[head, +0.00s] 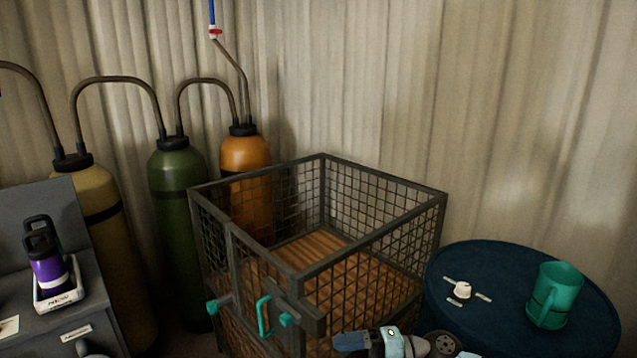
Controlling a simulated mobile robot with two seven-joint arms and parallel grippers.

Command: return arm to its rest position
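Part of one of my arms shows at the bottom edge in the head view, low in front of the wire cage and left of the round table. It seems to be my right arm, with the gripper end (352,342) pointing left. The frame's lower edge cuts it off, and I cannot tell whether its fingers are open or shut. I see nothing clearly held in it. My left gripper is not in view.
A wire mesh cage (385,235) with teal latches stands close in the middle. A dark blue round table (490,262) at right holds a teal mug (555,295) and a white knob (462,290). Gas cylinders (175,185) stand behind. A purple bottle (48,275) sits on the left cabinet.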

